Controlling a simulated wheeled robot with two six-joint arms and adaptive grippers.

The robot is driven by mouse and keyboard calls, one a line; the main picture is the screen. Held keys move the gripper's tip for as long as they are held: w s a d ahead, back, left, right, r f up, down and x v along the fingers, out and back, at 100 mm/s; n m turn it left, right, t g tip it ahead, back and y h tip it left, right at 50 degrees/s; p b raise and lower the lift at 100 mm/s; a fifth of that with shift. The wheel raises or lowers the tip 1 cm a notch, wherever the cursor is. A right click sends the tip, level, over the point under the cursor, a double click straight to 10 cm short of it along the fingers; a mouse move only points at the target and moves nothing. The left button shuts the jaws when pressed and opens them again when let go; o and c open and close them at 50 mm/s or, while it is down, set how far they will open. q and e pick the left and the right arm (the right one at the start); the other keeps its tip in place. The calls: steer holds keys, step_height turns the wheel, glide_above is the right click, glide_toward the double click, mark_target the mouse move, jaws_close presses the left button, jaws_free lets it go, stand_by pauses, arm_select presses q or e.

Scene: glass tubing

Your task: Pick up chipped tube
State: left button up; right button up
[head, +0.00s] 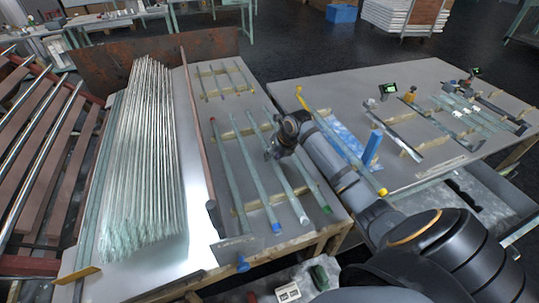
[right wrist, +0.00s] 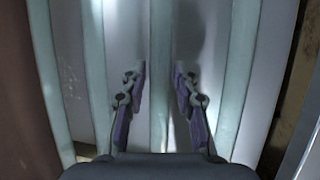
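Several pale green glass tubes lie across wooden rails in the head view, among them a blue-ended tube (head: 264,190), a white-ended tube (head: 287,190) and a green-ended tube (head: 313,187). I cannot tell which one is chipped. My right gripper (head: 271,152) is over the upper part of these tubes. In the right wrist view my right gripper (right wrist: 159,75) is open, with one finger on each side of a pale tube (right wrist: 160,40). The fingers appear apart from the tube. Their height over it is unclear. My left gripper is not in view.
A large bundle of thin tubes (head: 142,150) lies to the left. A yellow-ended tube (head: 345,145) lies beneath my right arm. A second table (head: 440,85) on the right holds more tubes and small devices. A rusty panel (head: 150,55) stands behind the bundle.

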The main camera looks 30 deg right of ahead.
jaws_close()
steer(key=shift+r, duration=0.1)
steer(key=shift+r, duration=0.6)
steer(key=s+r+p, duration=1.1)
steer(key=s+p, duration=0.2)
steer(key=s, duration=0.1)
steer(key=shift+a+r+p, duration=0.35)
steer(key=shift+a+p, duration=0.05)
steer(key=shift+a, duration=0.05)
